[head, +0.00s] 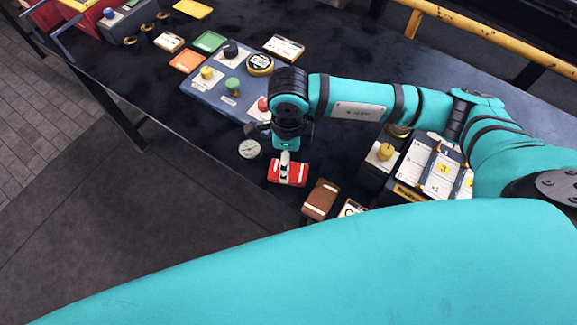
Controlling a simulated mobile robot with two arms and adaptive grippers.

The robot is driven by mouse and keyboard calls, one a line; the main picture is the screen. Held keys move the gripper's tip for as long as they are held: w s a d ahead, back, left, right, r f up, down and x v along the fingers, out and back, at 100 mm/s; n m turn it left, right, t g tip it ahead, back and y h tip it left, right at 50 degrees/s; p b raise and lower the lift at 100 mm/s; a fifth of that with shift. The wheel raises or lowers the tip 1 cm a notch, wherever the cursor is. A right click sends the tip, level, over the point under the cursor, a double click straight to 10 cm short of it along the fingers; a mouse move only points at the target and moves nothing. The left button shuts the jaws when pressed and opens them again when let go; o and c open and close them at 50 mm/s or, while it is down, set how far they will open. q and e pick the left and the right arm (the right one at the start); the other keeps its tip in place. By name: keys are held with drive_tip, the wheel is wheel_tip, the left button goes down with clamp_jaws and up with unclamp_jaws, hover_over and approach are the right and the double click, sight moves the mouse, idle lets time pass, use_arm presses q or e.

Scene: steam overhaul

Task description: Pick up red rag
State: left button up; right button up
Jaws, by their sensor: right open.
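A red rag (275,172), folded flat with white stripes, lies on the dark table near its front edge. My right gripper (285,160) points down right over it, and the pale fingertips cover part of its middle. The right gripper is open. From this angle I cannot tell whether the fingertips touch the rag. My left gripper is not in view.
A brown folded item (321,199) lies just right of the rag, and a round white gauge (249,149) just left. A box with a yellow knob (377,172) and a card board (424,169) stand to the right.

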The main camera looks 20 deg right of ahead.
drive_tip(key=shift+s+a+f+p, duration=0.1)
drive_tip(key=shift+f+p, duration=0.2)
drive_tip(key=shift+f, duration=0.65)
wheel_tip(320, 180, down, 4)
drive_tip(key=shift+s+r+p, duration=0.1)
drive_tip(key=shift+r+p, duration=0.1)
drive_tip(key=shift+p, duration=0.85)
drive_tip(key=shift+f, duration=0.65)
drive_tip(key=c, duration=1.4)
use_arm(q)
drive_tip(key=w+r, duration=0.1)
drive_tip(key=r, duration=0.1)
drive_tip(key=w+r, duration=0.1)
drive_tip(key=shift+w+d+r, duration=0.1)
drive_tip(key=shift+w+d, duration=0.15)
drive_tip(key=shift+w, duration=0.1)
use_arm(e)
drive_tip(key=shift+o, duration=0.2)
drive_tip(key=shift+r, duration=0.1)
